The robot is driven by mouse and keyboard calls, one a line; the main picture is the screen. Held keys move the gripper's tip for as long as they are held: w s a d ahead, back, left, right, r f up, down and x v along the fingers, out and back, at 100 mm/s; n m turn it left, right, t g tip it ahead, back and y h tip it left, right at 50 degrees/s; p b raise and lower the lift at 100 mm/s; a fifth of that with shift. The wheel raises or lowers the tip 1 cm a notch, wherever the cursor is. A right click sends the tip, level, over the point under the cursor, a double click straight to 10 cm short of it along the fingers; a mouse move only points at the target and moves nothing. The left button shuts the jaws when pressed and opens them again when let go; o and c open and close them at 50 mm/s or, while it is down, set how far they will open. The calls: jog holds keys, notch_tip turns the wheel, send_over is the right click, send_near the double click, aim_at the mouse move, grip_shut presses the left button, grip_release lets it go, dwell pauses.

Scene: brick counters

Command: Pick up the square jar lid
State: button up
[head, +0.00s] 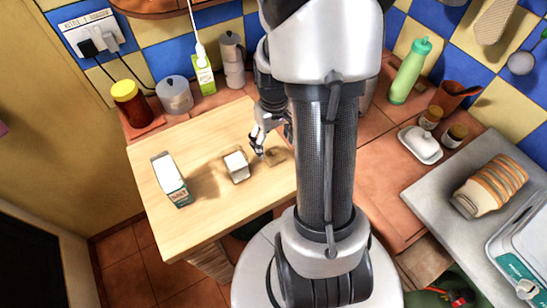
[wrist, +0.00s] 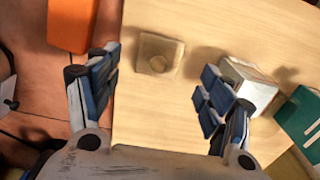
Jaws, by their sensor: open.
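The square jar lid (wrist: 157,56) is a flat, pale, see-through brown square with a round knob in its middle. It lies on the wooden board. In the head view the lid (head: 277,156) is small, close beside my gripper (head: 260,145) and partly hard to make out. In the wrist view my gripper (wrist: 160,82) is open and empty, its two fingers well apart. The lid shows between and a little beyond the fingertips, with no finger touching it.
A white-topped square container (head: 237,166) stands left of the lid, close to one finger in the wrist view (wrist: 252,84). A carton (head: 171,180) stands farther left. An orange object (wrist: 70,24) shows at the wrist view's upper left. The board's (head: 205,225) front is clear.

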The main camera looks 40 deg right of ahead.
aim_at(274, 150)
notch_tip(274, 150, down, 6)
jog(key=b, duration=0.2)
jog(key=shift+w+d+r+b, duration=0.1)
jog(key=shift+w+r+b, duration=0.05)
jog(key=shift+b, duration=0.2)
jog(key=shift+r, duration=0.1)
jog(key=c, duration=1)
jog(key=shift+r, duration=0.1)
